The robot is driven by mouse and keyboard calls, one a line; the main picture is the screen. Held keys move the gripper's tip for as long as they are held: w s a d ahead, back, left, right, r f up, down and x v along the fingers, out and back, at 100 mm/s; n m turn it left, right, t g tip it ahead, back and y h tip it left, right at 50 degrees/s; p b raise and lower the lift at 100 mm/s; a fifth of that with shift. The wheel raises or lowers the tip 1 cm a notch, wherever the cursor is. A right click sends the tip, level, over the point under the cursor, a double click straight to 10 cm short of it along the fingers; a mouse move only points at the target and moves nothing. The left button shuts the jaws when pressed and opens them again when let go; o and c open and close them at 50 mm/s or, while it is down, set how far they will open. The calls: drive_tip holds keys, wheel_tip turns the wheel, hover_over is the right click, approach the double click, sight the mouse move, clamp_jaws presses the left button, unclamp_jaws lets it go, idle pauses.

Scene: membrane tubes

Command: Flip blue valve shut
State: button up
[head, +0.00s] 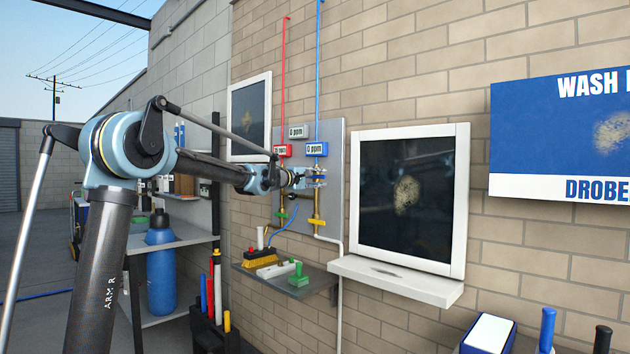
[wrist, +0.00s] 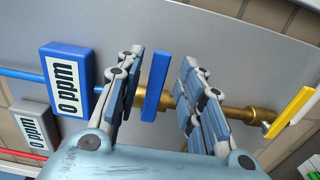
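The blue valve's handle (wrist: 155,86) is a flat blue bar in the wrist view. It lies crosswise to the line of the blue pipe (wrist: 25,75) and the brass fitting (wrist: 238,114). My gripper (wrist: 162,57) is open, with one finger on each side of the handle. A gap shows between the handle and each finger, so I see no grip on it. In the head view my gripper (head: 313,178) is at the grey panel, below the blue 0 ppm meter (head: 317,149), and partly hides the valve. The handle's pivot is not clearly visible.
A yellow-handled valve (head: 317,222) sits lower on the same pipe; its handle shows in the wrist view (wrist: 292,112). A red pipe (head: 284,80) runs to the left. A shelf (head: 290,284) with brushes is below. A white-framed window (head: 408,195) stands to the right.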

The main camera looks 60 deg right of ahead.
drive_tip(key=shift+w+a, duration=0.1)
drive_tip(key=shift+a, duration=0.15)
drive_tip(key=v, duration=1.1)
drive_tip(key=shift+a, duration=0.25)
drive_tip(key=shift+w, duration=0.15)
